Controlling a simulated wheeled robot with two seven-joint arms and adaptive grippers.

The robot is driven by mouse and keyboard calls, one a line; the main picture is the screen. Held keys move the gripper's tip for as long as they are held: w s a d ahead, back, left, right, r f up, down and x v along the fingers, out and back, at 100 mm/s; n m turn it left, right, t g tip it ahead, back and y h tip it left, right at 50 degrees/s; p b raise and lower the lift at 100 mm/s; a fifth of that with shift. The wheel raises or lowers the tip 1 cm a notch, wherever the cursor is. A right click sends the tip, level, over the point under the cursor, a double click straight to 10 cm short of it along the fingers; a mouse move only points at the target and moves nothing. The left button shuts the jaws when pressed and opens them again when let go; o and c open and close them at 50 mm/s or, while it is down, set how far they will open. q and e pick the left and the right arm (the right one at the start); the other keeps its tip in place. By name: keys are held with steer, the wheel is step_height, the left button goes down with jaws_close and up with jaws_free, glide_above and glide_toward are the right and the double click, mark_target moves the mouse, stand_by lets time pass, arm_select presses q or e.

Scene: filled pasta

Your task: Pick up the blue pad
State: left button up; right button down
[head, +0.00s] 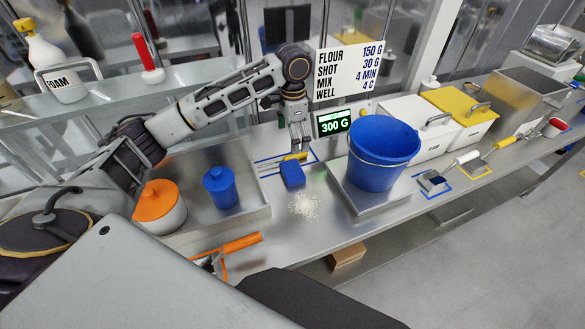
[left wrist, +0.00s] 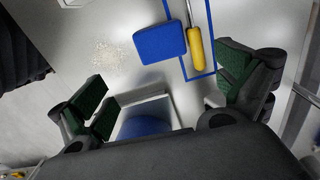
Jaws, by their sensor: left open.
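The blue pad (head: 292,174) lies on the steel worktop between the blue canister and the scale with the bucket. It also shows in the left wrist view (left wrist: 160,43), beside a yellow-handled tool (left wrist: 195,48) inside a blue outline. The pad seems to overlap the outline's edge. My left gripper (head: 297,146) hangs above and behind the pad, pointing down. In the left wrist view its fingers (left wrist: 165,88) are wide apart with nothing between them, and the pad lies beyond them. My right gripper is not in view.
A blue bucket (head: 384,150) stands on a scale close right of the pad. Spilled white powder (head: 304,205) lies in front of it. A blue canister (head: 220,188) and an orange-lidded pot (head: 160,207) stand left. A sign (head: 349,70) and 300 G display (head: 334,123) stand behind.

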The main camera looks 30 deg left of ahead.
arm_select(q)
glide_above(292, 169)
steer(key=shift+s+d+f, duration=0.1)
steer(key=shift+f, duration=2)
steer(key=shift+d+f, duration=0.1)
steer(key=shift+f, duration=2)
steer(key=shift+f, duration=0.15)
steer(key=shift+a+f+p, duration=0.15)
steer(key=shift+f+p, duration=0.45)
steer(key=shift+f, duration=1.9)
steer(key=c, duration=0.8)
steer(key=shift+r, duration=0.2)
